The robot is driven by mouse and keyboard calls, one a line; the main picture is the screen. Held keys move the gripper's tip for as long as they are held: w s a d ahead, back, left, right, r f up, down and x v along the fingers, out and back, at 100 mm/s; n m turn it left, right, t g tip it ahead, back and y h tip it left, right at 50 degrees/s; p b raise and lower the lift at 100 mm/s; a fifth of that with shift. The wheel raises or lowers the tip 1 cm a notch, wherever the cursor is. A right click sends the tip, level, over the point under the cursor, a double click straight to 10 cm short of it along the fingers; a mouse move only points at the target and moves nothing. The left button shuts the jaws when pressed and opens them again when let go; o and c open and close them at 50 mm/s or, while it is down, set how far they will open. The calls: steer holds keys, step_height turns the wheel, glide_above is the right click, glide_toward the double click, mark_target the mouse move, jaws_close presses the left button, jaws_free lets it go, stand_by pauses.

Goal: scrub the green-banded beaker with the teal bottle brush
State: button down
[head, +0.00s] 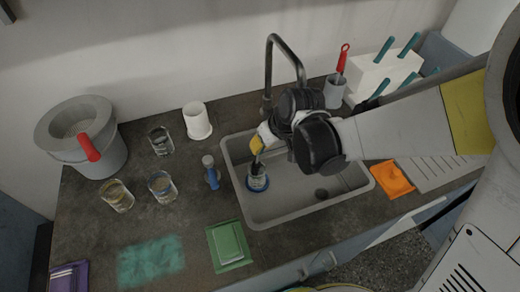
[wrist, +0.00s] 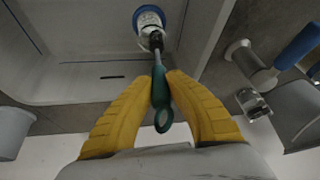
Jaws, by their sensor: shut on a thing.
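My gripper (head: 257,144) is over the left part of the sink. In the wrist view its yellow fingers are shut on the teal bottle brush (wrist: 160,88), whose looped handle end points toward my wrist. The brush points down to a glass beaker (head: 257,181) in the sink, ringed in blue at its base. The beaker also shows at the top of the wrist view (wrist: 150,19). The brush head overlaps the beaker's mouth; how deep it sits is unclear. I cannot make out a green band on this beaker.
Several other glass beakers (head: 161,187) stand on the counter left of the sink (head: 291,213). A grey bucket (head: 108,150), a white cylinder (head: 198,122) and a blue-handled item (head: 211,174) are there too. A red-handled brush (head: 342,62) stands behind the sink.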

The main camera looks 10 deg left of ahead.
steer(key=shift+s+d+r, duration=0.1)
steer(key=shift+d+r, duration=0.1)
steer(key=shift+r, duration=1.2)
steer(key=shift+s+d+r, duration=0.1)
steer(key=shift+d+r, duration=0.05)
steer(key=shift+r, duration=1.2)
steer(key=shift+r, duration=2.5)
steer(key=shift+w+r, duration=0.1)
